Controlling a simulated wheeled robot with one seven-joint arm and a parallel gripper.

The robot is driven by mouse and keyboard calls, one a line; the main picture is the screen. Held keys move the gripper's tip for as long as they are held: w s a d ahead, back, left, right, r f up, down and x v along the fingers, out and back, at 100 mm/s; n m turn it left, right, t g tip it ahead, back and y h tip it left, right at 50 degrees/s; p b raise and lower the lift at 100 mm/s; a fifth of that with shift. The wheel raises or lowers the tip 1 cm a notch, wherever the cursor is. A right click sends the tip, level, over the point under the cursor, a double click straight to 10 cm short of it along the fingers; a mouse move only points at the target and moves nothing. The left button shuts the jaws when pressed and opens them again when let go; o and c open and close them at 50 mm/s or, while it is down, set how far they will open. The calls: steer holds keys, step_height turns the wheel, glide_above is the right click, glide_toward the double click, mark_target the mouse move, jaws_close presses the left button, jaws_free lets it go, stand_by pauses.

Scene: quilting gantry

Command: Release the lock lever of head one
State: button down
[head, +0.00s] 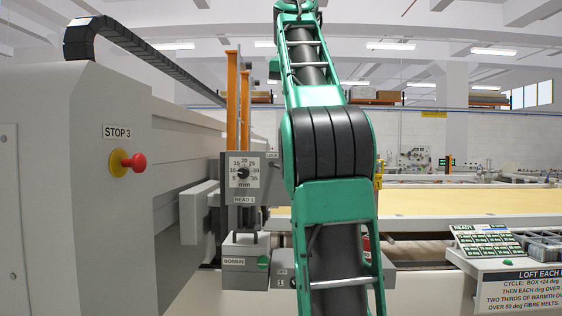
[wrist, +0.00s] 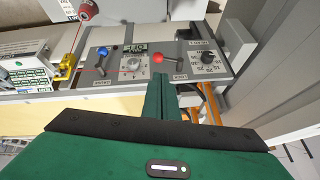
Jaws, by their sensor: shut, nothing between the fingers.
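The lock lever (wrist: 158,58) shows in the wrist view as a red ball on a short rod, lying sideways beside the millimetre dial (wrist: 208,58). The panel is upside down there. In the head view the head one panel (head: 243,179) carries the HEAD 1 label and a LOCK label; my arm hides the lever. My gripper (wrist: 162,80) is shut and empty, its narrow fingertips pointing at the panel just below the red ball in the picture. I cannot tell whether they touch it. In the head view my gripper cannot be made out.
A blue-knobbed lever (wrist: 102,51) and another dial (wrist: 133,65) sit left of the red ball. Orange posts (head: 238,100) rise behind the panel. A grey cabinet (head: 75,210) with a red stop button (head: 134,161) stands at left, a sign console (head: 515,275) at right.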

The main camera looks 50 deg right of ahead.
stand_by(0.3)
steer(key=x, duration=1.4)
steer(key=shift+w+a, duration=0.3)
steer(key=shift+w, duration=0.1)
steer(key=shift+r, duration=0.15)
steer(key=shift+s, duration=0.1)
